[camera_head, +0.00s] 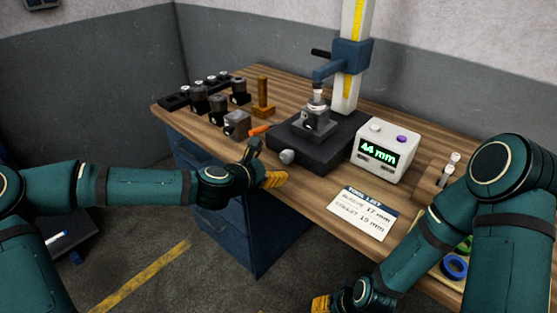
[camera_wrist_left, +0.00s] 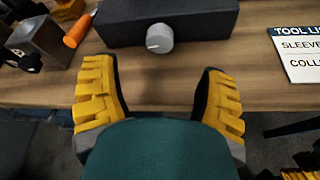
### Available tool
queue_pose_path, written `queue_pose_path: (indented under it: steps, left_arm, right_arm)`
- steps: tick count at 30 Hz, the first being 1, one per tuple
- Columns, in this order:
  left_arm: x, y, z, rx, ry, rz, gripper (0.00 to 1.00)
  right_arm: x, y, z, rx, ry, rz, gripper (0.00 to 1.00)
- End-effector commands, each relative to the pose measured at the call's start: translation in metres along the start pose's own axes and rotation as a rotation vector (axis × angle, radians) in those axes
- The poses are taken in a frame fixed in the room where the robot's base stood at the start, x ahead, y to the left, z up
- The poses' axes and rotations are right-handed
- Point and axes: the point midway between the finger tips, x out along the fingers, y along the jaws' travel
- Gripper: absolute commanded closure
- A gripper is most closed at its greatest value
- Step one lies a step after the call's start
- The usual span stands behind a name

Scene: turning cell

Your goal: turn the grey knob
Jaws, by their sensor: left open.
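The grey knob (camera_head: 287,157) sits on the front face of the dark base (camera_head: 345,146) of the measuring stand. In the left wrist view the knob (camera_wrist_left: 159,38) is round and light grey with a pale mark on its face. My left gripper (camera_head: 265,165) is open at the table's front edge, just short of the knob. In the wrist view its two yellow-padded fingers (camera_wrist_left: 158,88) are wide apart, with the knob beyond them and between their lines, not touched. My right gripper (camera_head: 322,303) is low at the bottom edge, mostly cut off; its jaw state cannot be seen.
An orange-handled tool (camera_head: 260,129) and a grey block (camera_head: 237,124) lie left of the knob. A display box (camera_head: 386,149) reading 44 mm stands right, behind a tool list card (camera_head: 361,212). Several dark holders stand at the back left. Bare wood lies before the knob.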

Motion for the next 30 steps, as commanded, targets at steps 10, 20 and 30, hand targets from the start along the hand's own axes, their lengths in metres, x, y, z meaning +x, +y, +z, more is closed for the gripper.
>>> queue_pose_path:
  steps: [10, 20, 30]
  left_arm:
    - [-0.028, 0.0, 0.0, 0.0, 0.0, -0.001, 0.28]
    - [-0.027, -0.002, 0.0, -0.001, 0.008, -0.011, 0.28]
    - [-0.009, -0.031, -0.017, -0.091, 0.259, -0.223, 0.28]
  right_arm:
    - [0.0, 0.0, 0.0, 0.0, 0.0, 0.0, 0.53]
    - [-0.002, -0.001, 0.0, 0.0, 0.0, 0.0, 0.53]
    - [-0.048, -0.018, -0.007, 0.007, 0.006, 0.001, 0.53]
